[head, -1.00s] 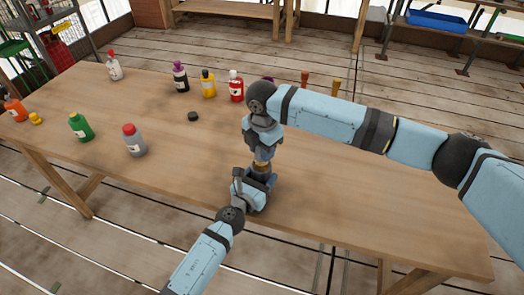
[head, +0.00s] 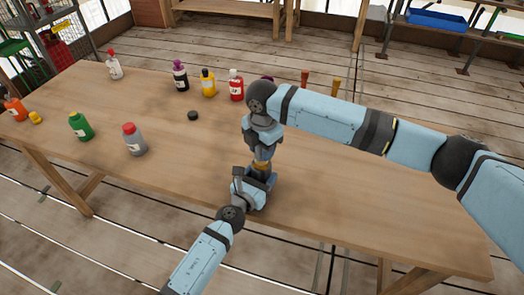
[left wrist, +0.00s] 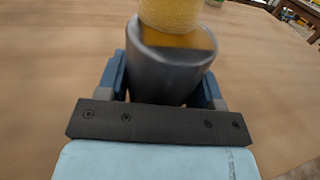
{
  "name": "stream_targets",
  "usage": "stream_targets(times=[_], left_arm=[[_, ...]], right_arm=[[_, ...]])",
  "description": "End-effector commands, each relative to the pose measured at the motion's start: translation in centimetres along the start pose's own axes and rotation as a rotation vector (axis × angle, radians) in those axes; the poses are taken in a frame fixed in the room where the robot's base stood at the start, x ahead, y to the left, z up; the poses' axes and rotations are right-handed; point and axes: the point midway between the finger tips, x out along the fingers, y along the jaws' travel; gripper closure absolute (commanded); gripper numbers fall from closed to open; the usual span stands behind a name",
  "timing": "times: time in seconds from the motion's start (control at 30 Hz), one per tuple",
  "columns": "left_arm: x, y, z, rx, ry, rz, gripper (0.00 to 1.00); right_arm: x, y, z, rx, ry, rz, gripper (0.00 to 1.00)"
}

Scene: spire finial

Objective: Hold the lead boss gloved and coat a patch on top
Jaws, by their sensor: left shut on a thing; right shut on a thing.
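My left gripper (left wrist: 163,85) is shut on the lead boss (left wrist: 165,75), a dull grey cylinder held upright between the blue fingers in the left wrist view. The boss's top face shows yellow (left wrist: 190,42). A yellow, fine-ribbed round tool end (left wrist: 170,14) sits over the top and hides part of it; it looks to be touching. In the head view my right gripper (head: 263,150) is shut on this yellow tool (head: 261,165), straight above my left gripper (head: 252,188). The boss is mostly hidden by the fingers there. I cannot make out a glove.
A green bottle (head: 80,127) and a grey red-capped bottle (head: 134,140) stand on the left of the wooden table (head: 180,195). A black cap (head: 193,116) lies nearer the arms. Black (head: 181,77), yellow (head: 208,84) and red (head: 236,86) bottles stand behind. The table's front right is clear.

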Motion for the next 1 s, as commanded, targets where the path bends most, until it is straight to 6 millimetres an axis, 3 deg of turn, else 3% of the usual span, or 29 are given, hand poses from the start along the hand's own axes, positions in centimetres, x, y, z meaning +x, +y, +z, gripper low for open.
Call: stream_targets(times=[0.6, 1.0], left_arm=[[0.0, 0.0, 0.1, 0.0, -0.002, 0.0, 0.67], [0.0, 0.0, 0.1, 0.0, -0.003, 0.0, 0.67]], right_arm=[[0.1, -1.6, -1.5, 0.001, 0.0, -0.004, 0.88], [-0.1, -0.3, -0.2, 0.002, -0.002, -0.003, 0.88]])
